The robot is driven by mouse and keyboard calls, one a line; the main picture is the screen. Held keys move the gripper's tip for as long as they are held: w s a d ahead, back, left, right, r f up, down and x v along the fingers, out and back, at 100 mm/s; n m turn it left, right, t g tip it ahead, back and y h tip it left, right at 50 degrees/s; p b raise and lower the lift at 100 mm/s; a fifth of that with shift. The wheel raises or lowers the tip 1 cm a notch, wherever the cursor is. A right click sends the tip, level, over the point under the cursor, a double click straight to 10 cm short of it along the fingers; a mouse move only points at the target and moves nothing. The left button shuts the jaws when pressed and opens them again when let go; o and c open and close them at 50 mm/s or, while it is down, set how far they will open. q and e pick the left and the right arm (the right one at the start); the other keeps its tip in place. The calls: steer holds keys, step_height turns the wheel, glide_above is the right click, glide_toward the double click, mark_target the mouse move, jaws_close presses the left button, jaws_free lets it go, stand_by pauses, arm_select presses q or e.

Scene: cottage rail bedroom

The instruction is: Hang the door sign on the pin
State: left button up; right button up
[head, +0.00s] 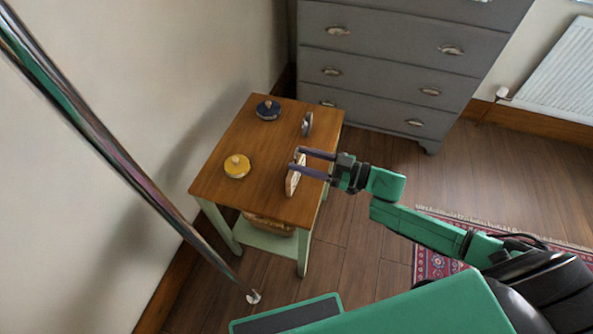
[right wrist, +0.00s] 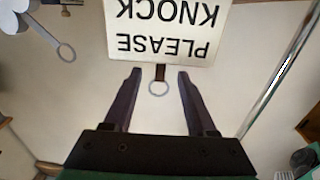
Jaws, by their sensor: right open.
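The door sign (right wrist: 165,32) is a white plate reading "PLEASE KNOCK", upside down in the right wrist view. A short brown strap joins it to a pale ring (right wrist: 159,88). In the head view the sign (head: 292,181) stands nearly edge-on near the right edge of the wooden table (head: 262,190). My right gripper (head: 299,160) is open, its two dark fingers reaching over the table beside the sign. In the wrist view the ring lies between the fingertips, with gaps on both sides. I cannot make out the pin. My left gripper is not in view.
A yellow knobbed object (head: 237,167) and a dark blue one (head: 268,110) sit on the table. A grey piece (head: 307,124) stands beyond the sign. A metal pole (head: 150,185) slants along the left. A grey drawer chest (head: 400,65) stands behind.

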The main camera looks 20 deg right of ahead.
steer(key=shift+x, duration=1.1)
jaws_close()
stand_by(0.5)
